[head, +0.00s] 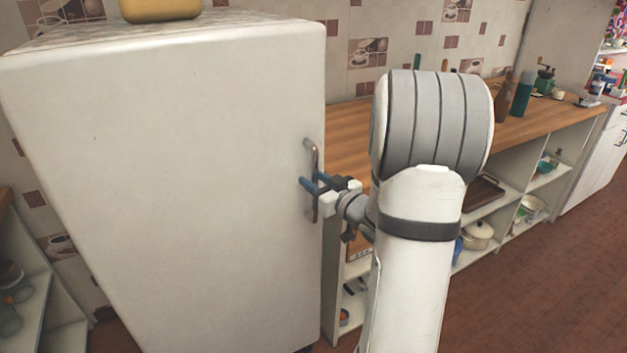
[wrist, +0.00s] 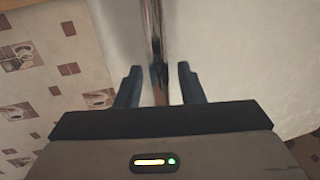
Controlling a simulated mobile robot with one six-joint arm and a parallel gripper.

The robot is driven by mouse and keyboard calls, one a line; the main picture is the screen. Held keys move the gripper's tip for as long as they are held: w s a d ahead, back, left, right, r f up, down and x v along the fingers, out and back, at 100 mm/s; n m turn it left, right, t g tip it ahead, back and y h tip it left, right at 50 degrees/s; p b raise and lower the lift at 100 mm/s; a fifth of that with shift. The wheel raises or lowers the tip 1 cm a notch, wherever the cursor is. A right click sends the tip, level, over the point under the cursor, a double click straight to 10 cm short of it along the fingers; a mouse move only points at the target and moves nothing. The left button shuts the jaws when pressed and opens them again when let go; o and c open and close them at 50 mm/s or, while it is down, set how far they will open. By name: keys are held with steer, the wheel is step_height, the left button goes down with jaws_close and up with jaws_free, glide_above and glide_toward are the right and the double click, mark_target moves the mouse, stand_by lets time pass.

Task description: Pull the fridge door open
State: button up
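The white fridge (head: 170,190) fills the left of the head view, and its door appears shut, with no gap visible. A slim metal handle (head: 312,155) stands upright near the right edge of the door. My gripper (head: 308,184) is at the handle, about mid-height on it. In the wrist view the two dark fingers of my gripper (wrist: 159,85) are apart, one on each side of the handle (wrist: 154,40), with some space showing between them and it. The handle's lower part is partly hidden by my gripper.
A wooden counter (head: 350,128) with open shelves runs right of the fridge. Bottles (head: 522,95) stand on it, and pots (head: 478,235) are on the shelves. A yellow object (head: 160,10) sits on top of the fridge. The red floor (head: 540,290) at the right is clear.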

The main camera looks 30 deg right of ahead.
steer(key=shift+w, duration=0.15)
steer(key=shift+c, duration=0.3)
jaws_close()
